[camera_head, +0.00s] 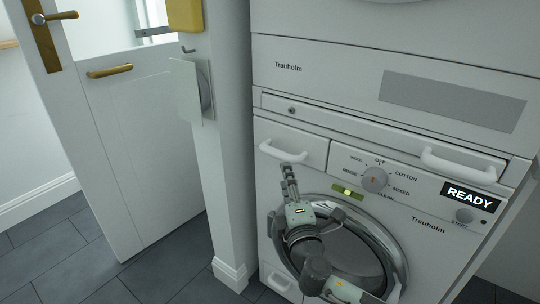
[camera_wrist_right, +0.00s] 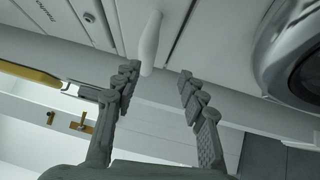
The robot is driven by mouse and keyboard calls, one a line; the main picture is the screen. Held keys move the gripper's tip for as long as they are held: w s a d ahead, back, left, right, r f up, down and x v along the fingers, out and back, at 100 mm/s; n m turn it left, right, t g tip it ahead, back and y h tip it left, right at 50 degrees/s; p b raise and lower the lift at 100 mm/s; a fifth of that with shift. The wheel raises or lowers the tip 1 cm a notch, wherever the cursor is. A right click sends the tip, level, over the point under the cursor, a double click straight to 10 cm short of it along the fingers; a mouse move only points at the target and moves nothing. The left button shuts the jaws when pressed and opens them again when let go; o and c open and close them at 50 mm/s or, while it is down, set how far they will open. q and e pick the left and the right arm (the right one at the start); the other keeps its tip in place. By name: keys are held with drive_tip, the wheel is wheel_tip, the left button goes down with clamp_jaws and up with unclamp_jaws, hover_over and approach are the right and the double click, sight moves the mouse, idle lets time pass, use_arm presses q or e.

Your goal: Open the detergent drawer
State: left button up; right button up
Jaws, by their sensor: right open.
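The detergent drawer (camera_head: 311,149) is at the upper left of the washing machine front and looks closed, flush with the panel. Its white bar handle (camera_head: 283,152) is also in the right wrist view (camera_wrist_right: 150,42). My right gripper (camera_head: 287,168) is just below the handle in the head view, fingers pointing up towards it. In the right wrist view the two fingers are spread, with the handle's near end in line with the gap between them. Nothing is held, and I cannot tell whether a finger touches the handle. My left gripper is out of view.
The round washer door (camera_head: 399,262) is behind and beside my right arm. A program dial (camera_head: 375,179) and a READY display (camera_head: 470,197) are right of the drawer. A second white handle (camera_head: 458,166) is farther right. A white door frame (camera_head: 227,150) stands close on the left.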

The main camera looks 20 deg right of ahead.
sight(280, 159)
drive_tip(key=shift+w+a+r+n+t, duration=0.2)
drive_tip(key=shift+w+r+n, duration=0.1)
drive_tip(key=shift+r, duration=0.2)
drive_tip(key=shift+w+a+r+n+t, duration=0.15)
drive_tip(key=shift+w+r+n, duration=0.15)
drive_tip(key=shift+r, duration=0.15)
drive_tip(key=w, duration=0.4)
drive_tip(key=w+d+p, duration=0.1)
drive_tip(key=w, duration=0.1)
drive_tip(key=shift+w+r, duration=0.35)
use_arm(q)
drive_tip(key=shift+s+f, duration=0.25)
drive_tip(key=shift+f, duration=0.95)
use_arm(e)
clamp_jaws()
